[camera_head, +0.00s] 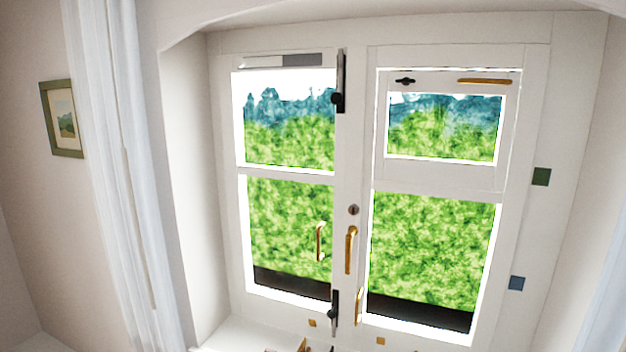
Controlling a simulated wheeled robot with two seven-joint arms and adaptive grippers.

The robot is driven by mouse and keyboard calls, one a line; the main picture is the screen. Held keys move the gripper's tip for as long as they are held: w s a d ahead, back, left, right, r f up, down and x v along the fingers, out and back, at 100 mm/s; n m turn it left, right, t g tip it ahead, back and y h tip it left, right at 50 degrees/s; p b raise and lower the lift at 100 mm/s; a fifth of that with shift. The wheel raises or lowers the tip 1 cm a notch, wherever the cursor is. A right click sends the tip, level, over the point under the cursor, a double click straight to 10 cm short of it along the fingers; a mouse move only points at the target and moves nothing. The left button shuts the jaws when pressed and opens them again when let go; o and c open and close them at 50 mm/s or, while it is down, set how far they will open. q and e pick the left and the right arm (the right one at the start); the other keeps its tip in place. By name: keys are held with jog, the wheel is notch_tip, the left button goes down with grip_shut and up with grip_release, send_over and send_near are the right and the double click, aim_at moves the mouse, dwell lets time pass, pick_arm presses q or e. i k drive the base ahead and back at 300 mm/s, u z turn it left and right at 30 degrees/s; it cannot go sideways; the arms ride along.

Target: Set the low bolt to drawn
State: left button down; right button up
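The low bolt (334,309) is a small black upright bolt at the foot of the middle stile, between the two window leaves. Its rod and knob are too small to tell whether it is drawn or shot. A longer black bolt, the high one (340,84), is at the top of the same stile. Neither of my grippers shows in the head view, so nothing of mine is seen touching the low bolt.
Brass handles (350,250) and (320,242) stand beside the middle stile, with a keyhole plate (353,210) above. Another brass piece (359,306) is right of the low bolt. Small partly cut-off objects (301,345) show at the bottom edge. A white curtain (118,150) hangs left.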

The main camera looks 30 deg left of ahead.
aim_at(331, 314)
jog(key=u, duration=1.35)
